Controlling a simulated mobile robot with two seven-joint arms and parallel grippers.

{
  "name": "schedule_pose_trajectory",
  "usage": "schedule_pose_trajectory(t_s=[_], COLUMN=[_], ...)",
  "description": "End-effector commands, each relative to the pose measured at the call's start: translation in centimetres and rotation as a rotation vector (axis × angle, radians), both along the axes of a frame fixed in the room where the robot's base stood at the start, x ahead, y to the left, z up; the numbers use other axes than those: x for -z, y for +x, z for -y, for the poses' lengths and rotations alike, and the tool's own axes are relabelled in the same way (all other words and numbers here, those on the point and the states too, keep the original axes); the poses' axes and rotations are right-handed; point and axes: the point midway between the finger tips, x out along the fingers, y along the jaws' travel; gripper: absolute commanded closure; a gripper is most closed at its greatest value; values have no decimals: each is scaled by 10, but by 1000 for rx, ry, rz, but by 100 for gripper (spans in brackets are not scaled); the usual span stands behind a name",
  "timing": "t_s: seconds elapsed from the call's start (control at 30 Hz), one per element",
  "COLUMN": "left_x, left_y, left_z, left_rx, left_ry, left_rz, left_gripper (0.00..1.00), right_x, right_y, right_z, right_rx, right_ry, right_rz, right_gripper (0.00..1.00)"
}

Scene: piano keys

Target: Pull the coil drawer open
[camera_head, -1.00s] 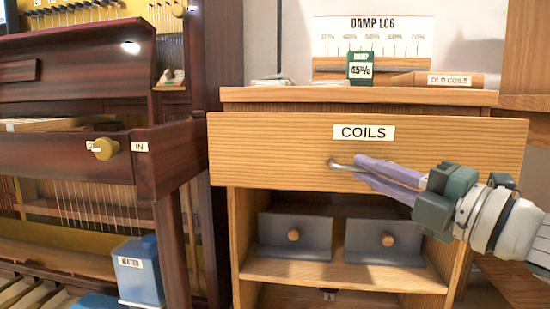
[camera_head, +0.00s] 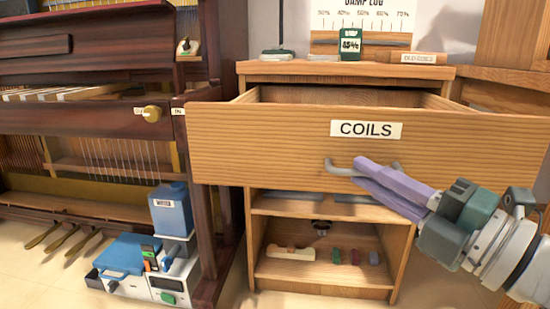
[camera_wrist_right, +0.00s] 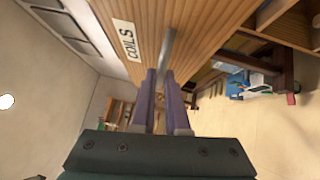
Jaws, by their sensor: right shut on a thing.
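The coil drawer (camera_head: 260,145) has a wooden front with a COILS label (camera_head: 366,130) and stands pulled out from its cabinet (camera_head: 300,68). The dark gap behind its front edge shows part of the inside; the bottom is hidden. My right gripper (camera_head: 358,172) is shut on the drawer's metal handle (camera_head: 334,168), coming in from the right. In the right wrist view the purple fingers (camera_wrist_right: 163,85) close around the handle (camera_wrist_right: 168,48), and the drawer front (camera_wrist_right: 195,25) is close ahead. My left gripper is not in view.
Lower shelves hold small items (camera_head: 292,253). Floor in front is clear.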

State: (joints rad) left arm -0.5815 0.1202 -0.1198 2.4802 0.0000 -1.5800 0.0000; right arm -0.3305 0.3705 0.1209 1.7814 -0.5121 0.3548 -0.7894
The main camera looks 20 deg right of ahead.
Motion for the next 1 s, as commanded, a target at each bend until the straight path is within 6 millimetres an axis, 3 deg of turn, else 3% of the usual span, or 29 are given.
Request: schedule_pose_trajectory(t_s=[0.47,0.5,0.73,1.0], left_x=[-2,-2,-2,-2], left_y=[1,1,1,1], left_z=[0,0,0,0], left_rx=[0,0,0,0], left_ry=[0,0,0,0], left_rz=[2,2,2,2], left_gripper=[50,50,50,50], right_x=[0,0,0,0], right_y=[-2,-2,-2,-3], right_z=[-2,-2,-2,-1], right_rx=[0,0,0,0], right_ry=[0,0,0,1], right_rz=[0,0,0,-1], right_gripper=[100,86,60,59])
